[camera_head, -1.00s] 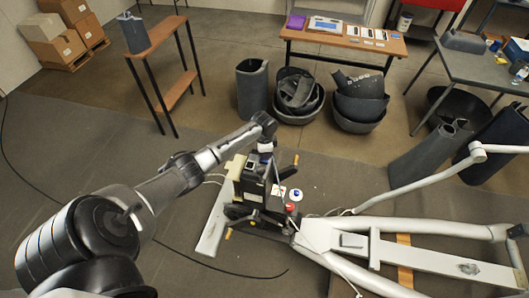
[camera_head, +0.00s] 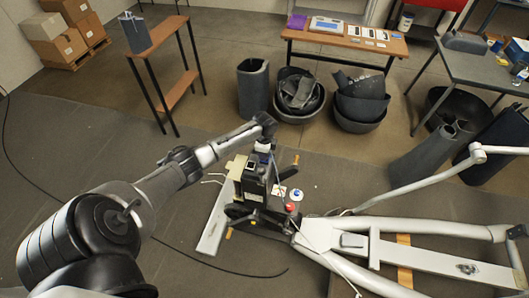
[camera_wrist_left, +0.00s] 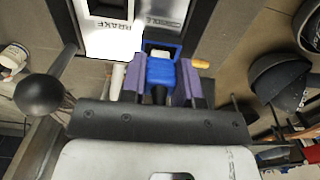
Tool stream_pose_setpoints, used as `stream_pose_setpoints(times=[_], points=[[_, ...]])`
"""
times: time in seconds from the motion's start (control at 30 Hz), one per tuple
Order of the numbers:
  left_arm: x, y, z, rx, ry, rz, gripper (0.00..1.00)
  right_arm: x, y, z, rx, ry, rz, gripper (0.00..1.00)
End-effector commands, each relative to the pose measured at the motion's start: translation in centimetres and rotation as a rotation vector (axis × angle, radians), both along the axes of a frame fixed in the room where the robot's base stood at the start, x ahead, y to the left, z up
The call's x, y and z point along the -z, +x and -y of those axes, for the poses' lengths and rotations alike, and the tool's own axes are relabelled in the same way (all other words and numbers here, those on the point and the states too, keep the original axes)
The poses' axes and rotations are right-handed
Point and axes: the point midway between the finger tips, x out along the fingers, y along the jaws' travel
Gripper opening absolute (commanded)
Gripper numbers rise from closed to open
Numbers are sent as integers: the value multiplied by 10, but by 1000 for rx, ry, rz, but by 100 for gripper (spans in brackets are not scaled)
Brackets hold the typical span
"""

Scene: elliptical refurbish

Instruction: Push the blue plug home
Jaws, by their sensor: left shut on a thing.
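My left gripper (camera_wrist_left: 163,80) has purple fingers, shut on the blue plug (camera_wrist_left: 160,71) in the left wrist view. The plug is in line with a blue-rimmed socket (camera_wrist_left: 175,48) in the dark unit's panel. Its front end is at the socket's lower edge; how deep it sits I cannot tell. In the head view, the left gripper (camera_head: 264,145) is at the top of the dark upright unit (camera_head: 252,185), and the plug is too small to make out. My right gripper is not in view.
A panel marked BRAKE (camera_wrist_left: 112,42) is left of the socket. The elliptical's pale frame (camera_head: 420,255) lies to the right on the floor. A red knob (camera_head: 290,207) is low beside the unit. Loose dark shells (camera_head: 300,95) stand behind; the left floor is mostly clear.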

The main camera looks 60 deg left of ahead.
Motion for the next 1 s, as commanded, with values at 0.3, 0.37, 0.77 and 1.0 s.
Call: stream_pose_setpoints(times=[0.3, 0.37, 0.77, 1.0], points=[[0, 0, 0, -1, 0, 0, 0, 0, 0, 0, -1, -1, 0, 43], [0, 0, 0, -1, 0, 0, 0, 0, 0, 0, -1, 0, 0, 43], [5, 0, 0, 0, 0, 0, 0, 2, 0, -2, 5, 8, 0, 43], [7, 0, 0, 0, 0, 0, 0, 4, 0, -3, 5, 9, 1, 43]])
